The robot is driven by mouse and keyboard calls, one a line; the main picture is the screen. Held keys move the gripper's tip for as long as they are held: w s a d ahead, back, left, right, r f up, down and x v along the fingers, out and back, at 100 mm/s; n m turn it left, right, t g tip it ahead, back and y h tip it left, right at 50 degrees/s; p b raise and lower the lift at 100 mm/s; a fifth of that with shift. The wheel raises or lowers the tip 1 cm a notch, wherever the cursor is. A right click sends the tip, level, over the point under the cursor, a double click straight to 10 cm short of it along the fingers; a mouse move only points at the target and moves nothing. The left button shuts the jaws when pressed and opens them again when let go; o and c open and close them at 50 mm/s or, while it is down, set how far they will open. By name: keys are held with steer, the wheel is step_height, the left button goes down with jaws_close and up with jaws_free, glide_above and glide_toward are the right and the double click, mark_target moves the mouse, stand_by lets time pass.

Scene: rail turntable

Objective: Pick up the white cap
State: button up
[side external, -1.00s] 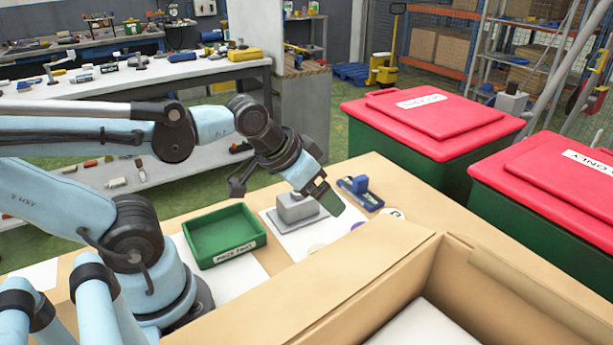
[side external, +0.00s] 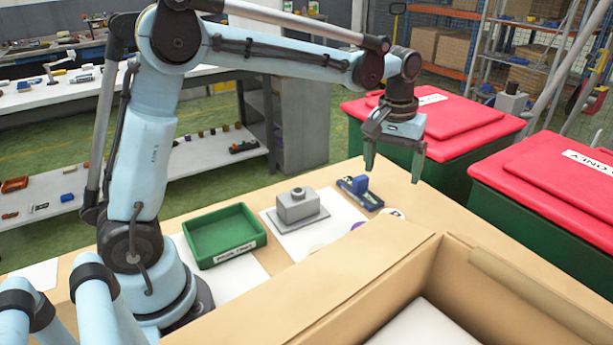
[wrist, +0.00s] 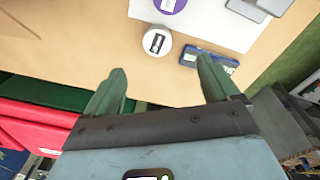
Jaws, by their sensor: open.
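The white cap (wrist: 157,41) is a small round piece with a dark mark on top, lying on the table beyond my fingertips in the wrist view. In the side external view only part of the white cap (side external: 395,212) shows behind the cardboard box edge. My gripper (side external: 393,171) is open and empty, pointing down above the table near the cap. In the wrist view my gripper (wrist: 162,70) has its green fingers spread apart, with the cap ahead of the gap and not between them.
A blue device (side external: 360,192) lies close beside the cap. A purple-marked round piece (wrist: 170,5) is also near it. A grey block (side external: 298,207) sits on a white sheet, with a green tray (side external: 224,238) to its left. Red-lidded bins (side external: 432,120) stand behind the table.

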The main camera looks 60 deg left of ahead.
mark_target(392, 216)
steer(key=shift+n+g, duration=0.4)
steer(key=shift+g, duration=0.1)
steer(key=f, duration=0.4)
steer(key=w+f, duration=0.1)
steer(key=f, duration=0.4)
steer(key=w+f, duration=0.1)
steer(key=f, duration=0.4)
steer(key=shift+w+d+f, duration=0.1)
steer(key=shift+w+d, duration=0.05)
steer(key=shift+w, duration=0.05)
steer(key=c, duration=1.1)
